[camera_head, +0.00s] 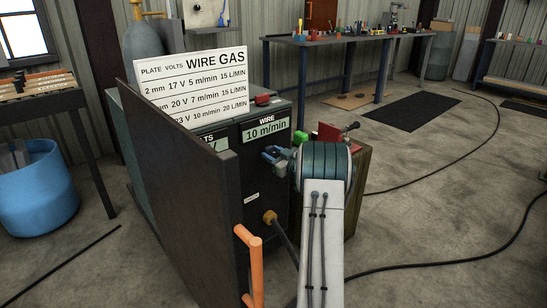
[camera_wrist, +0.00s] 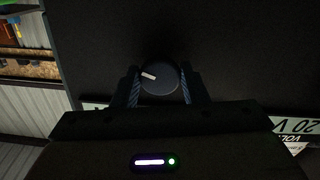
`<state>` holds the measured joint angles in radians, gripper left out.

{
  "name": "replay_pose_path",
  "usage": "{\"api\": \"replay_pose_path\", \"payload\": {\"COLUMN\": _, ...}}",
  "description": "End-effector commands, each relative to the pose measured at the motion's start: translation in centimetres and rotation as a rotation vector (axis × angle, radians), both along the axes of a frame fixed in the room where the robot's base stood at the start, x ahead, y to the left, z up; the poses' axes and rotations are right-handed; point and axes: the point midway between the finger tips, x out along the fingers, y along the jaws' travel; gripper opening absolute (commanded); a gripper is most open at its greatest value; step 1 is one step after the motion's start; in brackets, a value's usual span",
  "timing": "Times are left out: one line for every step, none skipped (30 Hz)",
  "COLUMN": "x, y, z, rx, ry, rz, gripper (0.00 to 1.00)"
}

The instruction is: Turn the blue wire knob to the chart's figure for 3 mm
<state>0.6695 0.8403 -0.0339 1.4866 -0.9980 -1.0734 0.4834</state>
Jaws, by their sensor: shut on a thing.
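The welding machine (camera_head: 262,190) has a wire readout (camera_head: 266,130) showing 10 m/min. The chart (camera_head: 190,87) stands on top; its middle row pairs 20 V with 7 m/min and its bottom row pairs 23 V with 10 m/min. The plate sizes of these two rows are partly hidden by the dark panel. In the wrist view a round dark knob (camera_wrist: 165,84) with a white pointer mark toward the left sits between the fingers of my gripper (camera_wrist: 160,95). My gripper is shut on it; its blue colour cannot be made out. In the head view my gripper (camera_head: 273,155) covers the knob.
A dark upright panel (camera_head: 185,190) with an orange handle (camera_head: 250,255) stands at the machine's left. The volts readout (camera_head: 216,146) is partly hidden by the panel; the wrist view shows 20 V (camera_wrist: 297,125). A yellow fitting (camera_head: 269,217) with a cable is below my gripper.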

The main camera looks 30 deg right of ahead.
Motion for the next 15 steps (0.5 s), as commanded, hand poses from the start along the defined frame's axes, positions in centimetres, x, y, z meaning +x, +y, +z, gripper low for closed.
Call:
{"api": "replay_pose_path", "payload": {"x": -0.02, "y": 0.01, "z": -0.38, "rx": -0.037, "ry": -0.004, "rz": 0.001, "gripper": 0.17}}
{"api": "replay_pose_path", "payload": {"x": -0.02, "y": 0.01, "z": -0.38, "rx": -0.061, "ry": -0.007, "rz": 0.001, "gripper": 0.17}}
{"api": "replay_pose_path", "payload": {"x": -0.03, "y": -0.02, "z": -0.38, "rx": -0.093, "ry": -0.012, "rz": 0.001, "gripper": 0.17}}
{"api": "replay_pose_path", "payload": {"x": -0.03, "y": -0.02, "z": -0.39, "rx": -0.119, "ry": -0.015, "rz": 0.001, "gripper": 0.17}}
{"api": "replay_pose_path", "payload": {"x": -0.03, "y": -0.02, "z": -0.41, "rx": -0.142, "ry": -0.018, "rz": 0.001, "gripper": 0.17}}
{"api": "replay_pose_path", "payload": {"x": -0.02, "y": -0.02, "z": -0.42, "rx": -0.174, "ry": -0.022, "rz": 0.001, "gripper": 0.17}}
{"api": "replay_pose_path", "payload": {"x": -0.01, "y": 0.0, "z": -0.44, "rx": -0.198, "ry": -0.026, "rz": 0.001, "gripper": 0.17}}
{"api": "replay_pose_path", "payload": {"x": -0.01, "y": 0.0, "z": -0.43, "rx": -0.22, "ry": -0.028, "rz": 0.001, "gripper": 0.17}}
{"api": "replay_pose_path", "payload": {"x": 0.0, "y": 0.0, "z": -0.42, "rx": -0.25, "ry": -0.034, "rz": 0.002, "gripper": 0.17}}
{"api": "replay_pose_path", "payload": {"x": -0.01, "y": -0.02, "z": -0.39, "rx": -0.273, "ry": -0.037, "rz": 0.001, "gripper": 0.17}}
{"api": "replay_pose_path", "payload": {"x": -0.02, "y": -0.03, "z": -0.38, "rx": -0.292, "ry": -0.039, "rz": 0.0, "gripper": 0.17}}
{"api": "replay_pose_path", "payload": {"x": -0.02, "y": -0.05, "z": -0.37, "rx": -0.319, "ry": -0.043, "rz": 0.0, "gripper": 0.17}}
{"api": "replay_pose_path", "payload": {"x": -0.03, "y": -0.07, "z": -0.35, "rx": -0.338, "ry": -0.045, "rz": 0.0, "gripper": 0.17}}
{"api": "replay_pose_path", "payload": {"x": -0.04, "y": -0.08, "z": -0.35, "rx": -0.356, "ry": -0.048, "rz": 0.0, "gripper": 0.17}}
{"api": "replay_pose_path", "payload": {"x": -0.04, "y": -0.09, "z": -0.35, "rx": -0.379, "ry": -0.051, "rz": 0.0, "gripper": 0.17}}
